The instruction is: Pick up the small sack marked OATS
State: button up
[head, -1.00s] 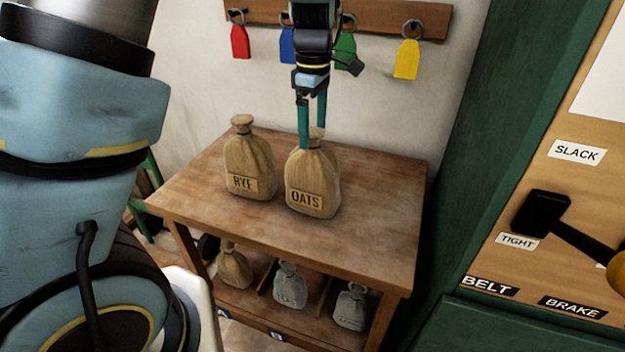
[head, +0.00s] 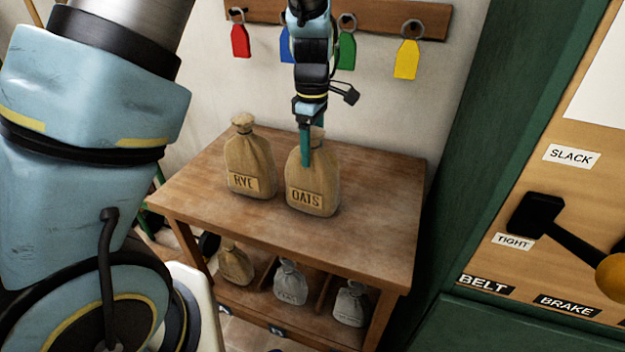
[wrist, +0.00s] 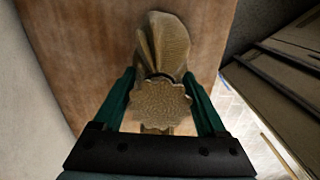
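The small sack marked OATS (head: 313,185) stands upright on the wooden table, a tan cloth sack with a flared, tied top. My gripper (head: 307,162) points down at its neck from above. In the wrist view the sack's ruffled top (wrist: 160,103) lies between my two teal fingers (wrist: 159,76), one on each side. Gaps show beside the top, and the fingers look open around it. In the head view one finger covers part of the neck and the other is mostly hidden. The sack rests on the table.
A similar sack marked RYE (head: 250,165) stands close to the left on the table (head: 375,225). Several sacks sit on the shelf below. Coloured tags hang from a rail (head: 380,15) on the wall behind. A green cabinet (head: 460,150) rises at the right.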

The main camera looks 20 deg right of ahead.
grip_shut()
dwell(0.4)
